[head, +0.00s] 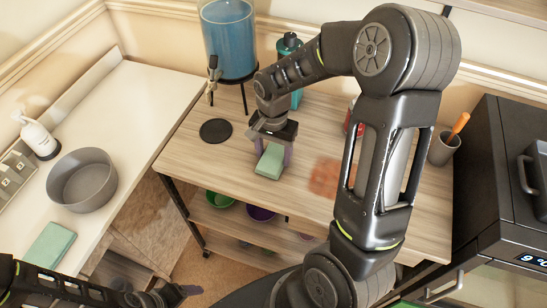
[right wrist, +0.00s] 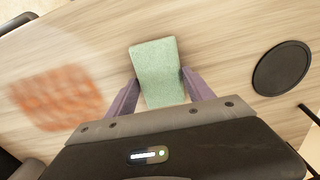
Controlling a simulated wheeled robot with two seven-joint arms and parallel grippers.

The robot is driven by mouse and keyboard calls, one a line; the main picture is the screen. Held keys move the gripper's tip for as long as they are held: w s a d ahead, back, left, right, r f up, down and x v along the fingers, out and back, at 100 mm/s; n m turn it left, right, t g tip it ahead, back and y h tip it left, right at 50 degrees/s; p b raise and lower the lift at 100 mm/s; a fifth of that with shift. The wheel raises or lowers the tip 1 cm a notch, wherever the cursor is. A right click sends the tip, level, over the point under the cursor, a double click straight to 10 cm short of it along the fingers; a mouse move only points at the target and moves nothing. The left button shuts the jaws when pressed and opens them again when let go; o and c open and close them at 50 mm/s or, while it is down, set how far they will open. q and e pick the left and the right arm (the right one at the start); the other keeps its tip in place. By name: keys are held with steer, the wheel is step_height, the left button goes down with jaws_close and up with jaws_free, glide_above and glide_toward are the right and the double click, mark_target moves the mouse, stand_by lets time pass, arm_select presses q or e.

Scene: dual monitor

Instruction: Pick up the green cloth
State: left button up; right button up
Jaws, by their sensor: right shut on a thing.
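A green cloth (head: 269,162), a small folded-looking block, is at the wooden table's surface in the head view. My right gripper (head: 271,148) points down over it and is shut on it. In the right wrist view the cloth (right wrist: 155,68) lies between the two purple fingers (right wrist: 160,92), its far end sticking out past them. I cannot tell whether it is clear of the table. A second green cloth (head: 48,248) lies on the white counter at left. My left gripper (head: 176,293) is low at the bottom left, near no object; its opening is unclear.
The wooden table (head: 190,160) holds a black disc (head: 215,130), an orange smear (head: 324,178), a blue-filled dispenser (head: 229,45), a teal bottle (head: 289,45) and a grey cup (head: 443,148). A grey bowl (head: 82,180) stands on the white counter (head: 130,120). A black oven (head: 500,170) is at right.

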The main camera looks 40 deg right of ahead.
mark_target(274, 156)
steer(key=shift+c, duration=0.6)
steer(key=shift+r, duration=0.1)
steer(key=shift+r, duration=0.25)
step_height(274, 156, up, 9)
steer(key=shift+r+b, duration=0.15)
steer(key=shift+b, duration=0.15)
